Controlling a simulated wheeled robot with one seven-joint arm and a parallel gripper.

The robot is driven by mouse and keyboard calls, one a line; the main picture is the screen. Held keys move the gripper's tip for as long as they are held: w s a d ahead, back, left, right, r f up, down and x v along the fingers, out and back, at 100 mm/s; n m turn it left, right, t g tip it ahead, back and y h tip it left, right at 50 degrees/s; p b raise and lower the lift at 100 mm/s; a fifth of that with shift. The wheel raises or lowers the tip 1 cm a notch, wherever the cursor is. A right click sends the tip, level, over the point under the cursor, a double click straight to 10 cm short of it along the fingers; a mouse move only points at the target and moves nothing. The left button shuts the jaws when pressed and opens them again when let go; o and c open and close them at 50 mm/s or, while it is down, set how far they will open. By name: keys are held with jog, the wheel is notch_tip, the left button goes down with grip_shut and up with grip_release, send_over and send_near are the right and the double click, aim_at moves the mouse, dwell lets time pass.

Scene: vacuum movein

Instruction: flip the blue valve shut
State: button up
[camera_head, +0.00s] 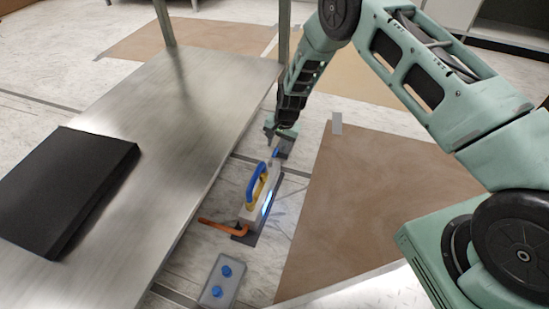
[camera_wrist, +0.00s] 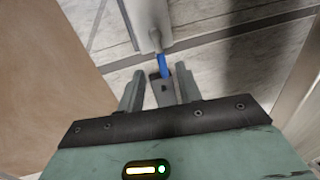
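The blue valve (camera_head: 276,153) is a small blue lever at the far end of a grey device on the floor. In the wrist view the blue lever (camera_wrist: 163,65) sticks out from a pale grey body (camera_wrist: 149,22) towards my gripper. My gripper (camera_wrist: 159,70) is open, one finger on each side of the lever's line. The lever's tip appears between the fingertips; I cannot tell whether they touch it. In the head view my gripper (camera_head: 271,136) is low over the device's far end, pointing down, and its fingers are partly hidden.
The device has a blue-and-yellow handle (camera_head: 257,184) and an orange lever (camera_head: 221,227). A grey plate with two blue knobs (camera_head: 221,281) lies nearer. A metal table (camera_head: 190,115) bearing a black slab (camera_head: 68,188) stands left. Brown sheeting (camera_head: 375,205) covers the floor right.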

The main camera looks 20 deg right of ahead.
aim_at(273, 155)
jog(key=f, duration=0.1)
jog(key=f+b, duration=0.1)
jog(key=f, duration=0.1)
jog(key=a+f+b, duration=0.1)
jog(key=f, duration=0.1)
jog(key=shift+w+f, duration=0.2)
jog(key=shift+w, duration=0.15)
grip_shut()
